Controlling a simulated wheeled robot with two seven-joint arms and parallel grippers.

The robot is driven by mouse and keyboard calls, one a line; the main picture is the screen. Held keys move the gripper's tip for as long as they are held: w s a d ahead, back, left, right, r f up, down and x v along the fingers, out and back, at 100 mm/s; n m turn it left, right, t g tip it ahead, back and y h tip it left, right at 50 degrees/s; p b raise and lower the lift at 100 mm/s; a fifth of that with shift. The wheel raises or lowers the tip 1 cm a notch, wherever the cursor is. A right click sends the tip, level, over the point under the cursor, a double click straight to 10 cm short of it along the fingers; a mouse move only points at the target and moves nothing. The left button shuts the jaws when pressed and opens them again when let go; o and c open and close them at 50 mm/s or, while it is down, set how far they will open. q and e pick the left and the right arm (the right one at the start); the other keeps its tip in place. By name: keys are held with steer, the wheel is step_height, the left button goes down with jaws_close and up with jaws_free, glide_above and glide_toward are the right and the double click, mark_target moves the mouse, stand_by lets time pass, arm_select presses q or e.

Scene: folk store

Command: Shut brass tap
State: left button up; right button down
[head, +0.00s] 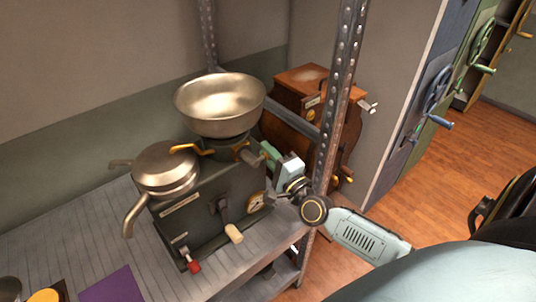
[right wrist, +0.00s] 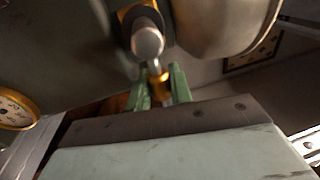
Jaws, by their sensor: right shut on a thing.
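The brass tap (head: 188,148) sits under the wide metal bowl (head: 220,104), on top of a dark green hand-cranked machine (head: 195,215). Its brass arm points left in the head view. My right gripper (head: 266,154) reaches in from the right, just below the bowl. In the right wrist view its green fingers (right wrist: 159,88) are shut on a small brass piece (right wrist: 158,82) of the tap, below a grey rounded end with a brass collar. The grip is partly hidden in the head view. My left gripper is not in view.
A lidded metal vessel with a spout (head: 165,170) stands left of the bowl. A perforated steel shelf post (head: 338,105) rises close beside my right arm. A wooden cabinet (head: 306,90) stands behind. A purple sheet (head: 115,287) lies on the grey shelf (head: 92,220).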

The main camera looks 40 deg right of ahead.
steer(key=shift+r+n, duration=0.25)
steer(key=shift+n, duration=0.35)
steer(key=c, duration=1.3)
jaws_free()
steer(key=s, duration=0.4)
steer(key=s+f+b, duration=0.1)
steer(key=s, duration=0.3)
steer(key=s+f, duration=0.1)
steer(key=s, duration=0.4)
steer(key=shift+s+d, duration=0.1)
steer(key=shift+d, duration=0.05)
